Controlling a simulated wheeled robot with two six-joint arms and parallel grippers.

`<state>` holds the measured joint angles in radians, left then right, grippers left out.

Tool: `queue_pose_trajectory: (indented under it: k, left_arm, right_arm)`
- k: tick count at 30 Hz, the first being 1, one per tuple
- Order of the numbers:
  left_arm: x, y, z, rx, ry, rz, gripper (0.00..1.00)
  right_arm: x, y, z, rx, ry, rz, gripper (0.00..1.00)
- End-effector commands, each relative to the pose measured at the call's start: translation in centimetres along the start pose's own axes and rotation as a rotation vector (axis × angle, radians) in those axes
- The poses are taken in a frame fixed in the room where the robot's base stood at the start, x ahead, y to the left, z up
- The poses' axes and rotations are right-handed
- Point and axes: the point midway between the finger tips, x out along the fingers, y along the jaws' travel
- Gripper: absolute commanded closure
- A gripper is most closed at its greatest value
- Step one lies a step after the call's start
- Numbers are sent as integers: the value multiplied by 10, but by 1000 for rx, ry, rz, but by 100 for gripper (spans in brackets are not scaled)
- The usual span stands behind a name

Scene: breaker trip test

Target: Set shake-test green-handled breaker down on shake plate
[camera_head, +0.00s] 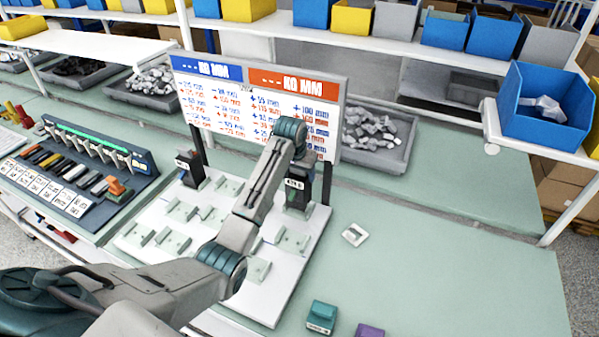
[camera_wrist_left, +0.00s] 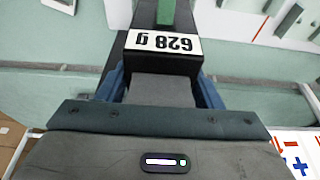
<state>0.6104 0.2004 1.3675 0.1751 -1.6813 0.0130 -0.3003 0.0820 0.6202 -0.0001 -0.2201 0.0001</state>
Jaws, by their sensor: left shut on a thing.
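A black breaker (camera_head: 297,197) with a white label hangs in or stands at my left gripper (camera_head: 303,166), by the far right corner of a white board (camera_head: 283,292). In the left wrist view the breaker (camera_wrist_left: 160,62) shows a label reading 628 g, upside down, and a green handle (camera_wrist_left: 166,14). The blue fingers of my left gripper (camera_wrist_left: 161,88) are shut on its body. Whether its base touches the board is hidden. The board carries several low grey-green holders; I cannot tell if it is the shake plate. My right gripper is out of view.
Another black labelled block (camera_head: 189,169) stands at the board's far left. A sign (camera_head: 250,108) on black posts rises behind. A small white pad (camera_head: 355,235), a teal block (camera_head: 321,316) and a purple block (camera_head: 369,330) lie to the right. The right bench is mostly clear.

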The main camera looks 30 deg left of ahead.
Motion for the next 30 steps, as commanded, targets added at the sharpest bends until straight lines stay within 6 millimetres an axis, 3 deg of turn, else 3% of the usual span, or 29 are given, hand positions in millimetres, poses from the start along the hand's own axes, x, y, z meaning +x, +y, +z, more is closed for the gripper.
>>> queue_pose_trajectory:
  k: [30]
  left_arm:
    - [9, 0, 2, 0, 2, 0, 100]
  right_arm:
    - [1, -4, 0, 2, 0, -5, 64]
